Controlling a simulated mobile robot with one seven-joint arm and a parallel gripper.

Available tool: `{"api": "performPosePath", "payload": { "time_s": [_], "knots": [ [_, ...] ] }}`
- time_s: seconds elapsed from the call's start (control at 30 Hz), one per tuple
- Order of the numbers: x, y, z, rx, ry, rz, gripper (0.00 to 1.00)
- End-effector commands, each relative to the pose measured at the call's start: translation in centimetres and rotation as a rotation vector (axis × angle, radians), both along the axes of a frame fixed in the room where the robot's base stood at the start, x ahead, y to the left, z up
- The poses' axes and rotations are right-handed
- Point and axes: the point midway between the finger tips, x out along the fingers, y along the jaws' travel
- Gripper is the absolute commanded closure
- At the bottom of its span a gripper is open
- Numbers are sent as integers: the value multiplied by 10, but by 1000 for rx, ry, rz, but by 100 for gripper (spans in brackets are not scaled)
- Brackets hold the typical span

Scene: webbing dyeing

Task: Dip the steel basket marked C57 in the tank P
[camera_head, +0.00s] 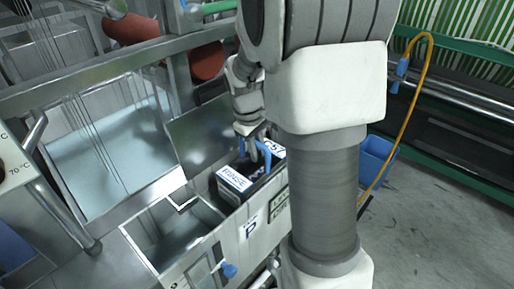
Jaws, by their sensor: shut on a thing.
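My gripper (253,132) is shut on the blue handle (263,152) of the basket marked C57. The basket's white C57 label (273,149) shows beside the handle, partly behind my arm. The steel body of the basket is mostly hidden, and I cannot tell how deep it sits. It is over or in the dark compartment next to the white RINSE label (235,180). A white plate with the letter P (251,228) is on the tank front (232,240) below.
An open steel basin (183,228) with liquid lies left of the dark compartment. A larger vat (110,150) is behind it. A small blue knob (229,270) sticks out in front. A blue bin (376,155) and orange hose (413,100) are at right, beside open floor (440,230).

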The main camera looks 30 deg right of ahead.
Motion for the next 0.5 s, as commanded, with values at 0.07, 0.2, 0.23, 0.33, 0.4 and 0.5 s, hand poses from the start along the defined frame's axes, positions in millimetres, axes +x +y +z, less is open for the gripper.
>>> {"api": "performPosePath", "payload": {
  "time_s": [0.07, 0.2, 0.23, 0.33, 0.4, 0.5],
  "knots": [
    [0, 0, -12, 0, 0, 0, 100],
    [0, 0, -26, 0, 0, 0, 100],
    [0, 0, -29, 0, 0, 0, 100],
    [0, 0, -39, 0, 0, 0, 100],
    [0, 0, -46, 0, 0, 0, 100],
    [0, 0, -56, 0, 0, 0, 100]
  ]
}}
